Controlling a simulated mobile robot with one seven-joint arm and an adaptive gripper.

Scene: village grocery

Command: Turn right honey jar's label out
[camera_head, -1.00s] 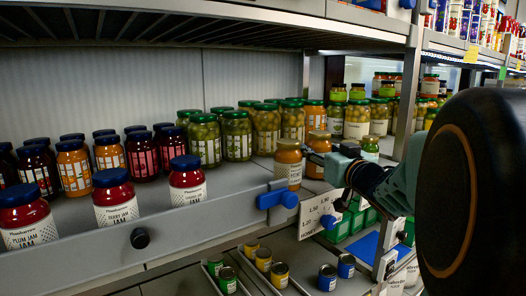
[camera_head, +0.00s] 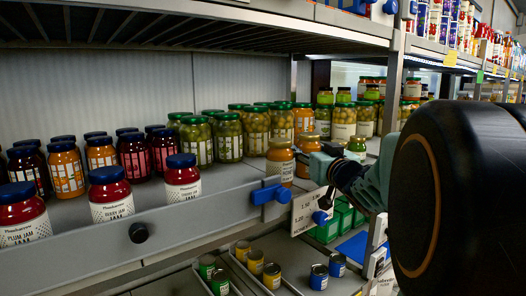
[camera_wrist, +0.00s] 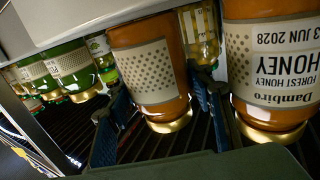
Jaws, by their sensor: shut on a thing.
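Two amber honey jars with golden lids stand on the shelf at centre right in the head view. The left honey jar (camera_head: 281,163) is nearer. The right honey jar (camera_head: 307,147) is partly hidden by it and by my gripper (camera_head: 316,155). The wrist view is upside down. There, my gripper (camera_wrist: 160,116) is shut on the right honey jar (camera_wrist: 152,62), with one finger on each side. Its side facing the camera has a dotted cream label with no name text. The other honey jar (camera_wrist: 272,62) shows its "Forest Honey" label.
Olive jars (camera_head: 229,138) stand left of the honey and a small green-lidded jar (camera_head: 356,147) right of it. Red jam jars (camera_head: 182,178) line the front edge. A blue clip (camera_head: 270,195) and price card (camera_head: 309,210) sit on the shelf rail below.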

